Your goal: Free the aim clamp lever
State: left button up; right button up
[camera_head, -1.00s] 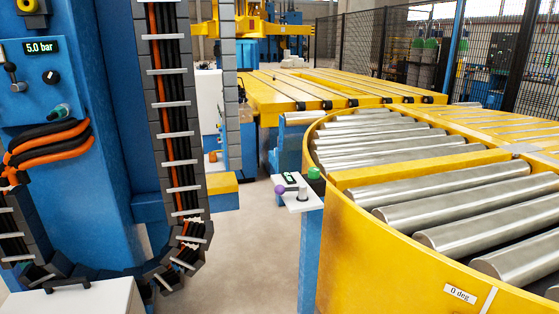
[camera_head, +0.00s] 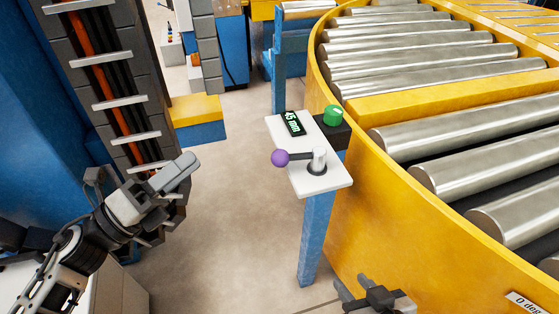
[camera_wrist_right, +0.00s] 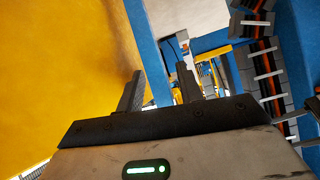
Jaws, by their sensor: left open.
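The aim clamp lever (camera_head: 298,156) is a dark arm with a purple ball knob (camera_head: 280,157) on its left end and a pale metal hub (camera_head: 318,160). It sits on a white panel (camera_head: 326,184) on a blue post, in the middle of the head view. My left gripper (camera_head: 186,165) is to the left of the knob, apart from it and empty. My right gripper (camera_head: 354,284) is low in the head view, below the panel. In the right wrist view its two fingers (camera_wrist_right: 158,88) are apart with nothing gripped. I cannot make out the lever there.
A display reading 45 mm (camera_head: 292,123) and a green knob (camera_head: 333,115) are beside the lever. The yellow roller table (camera_head: 400,225) curves close along the panel's right side. A cable chain (camera_head: 105,90) hangs at the left. Open floor (camera_head: 225,215) lies left of the post.

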pick_arm(q)
jog(key=m+g+h, duration=0.1)
jog(key=m+g, duration=0.3)
jog(key=m, duration=0.3)
jog(key=m+g+p, duration=0.3)
jog(key=m+g, duration=0.1)
jog(key=m, duration=0.2)
send_near(280, 159)
jog(key=x, duration=0.6)
jog(key=w+f+x, duration=0.1)
jog(key=x, duration=0.1)
jog(key=shift+w+d, duration=0.15)
jog(key=shift+d, duration=0.05)
jog(key=shift+x, duration=0.8)
pick_arm(e)
jog(key=shift+w+d+r, duration=0.1)
jog(key=shift+d+r, duration=0.15)
jog(key=shift+r, duration=0.4)
pick_arm(q)
jog(key=shift+c, duration=0.3)
grip_shut()
jog(key=shift+f, duration=0.1)
pick_arm(e)
jog(key=shift+f, duration=0.1)
